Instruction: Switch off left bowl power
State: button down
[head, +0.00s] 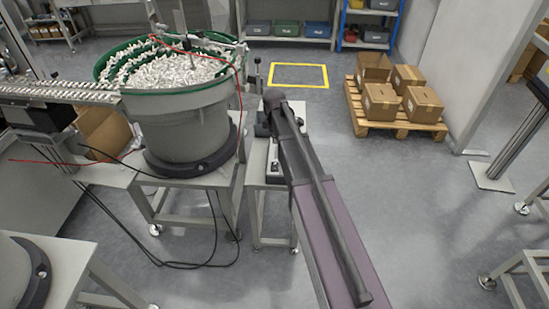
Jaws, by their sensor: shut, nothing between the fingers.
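The bowl feeder (185,125) is a grey drum with a green rim, full of small white caps, on a metal stand at left. A small control unit (274,172) with dark and light parts sits on the narrow stand to its right. My arm crosses in front of that unit and covers much of it. Its switch and state cannot be made out. My gripper is not visible; the dark arm joint near the unit hides what lies beyond it.
A second bowl's base (22,272) shows at the lower left. A linear track (60,92) runs left from the feeder. Black cables hang below the stand. A pallet (393,122) with cartons stands at the right. The grey floor between is clear, with a yellow marked square (299,66) behind.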

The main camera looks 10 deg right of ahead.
aim_at(275, 164)
jog(key=shift+f, duration=0.2)
jog(key=f+b, duration=0.4)
jog(key=w+f+b, duration=0.1)
jog(key=f+b, duration=0.8)
jog(key=b, duration=0.1)
jog(key=shift+w+d+f, duration=0.25)
jog(key=shift+w, duration=0.05)
dwell(0.3)
jog(key=shift+d, duration=0.1)
dwell(0.4)
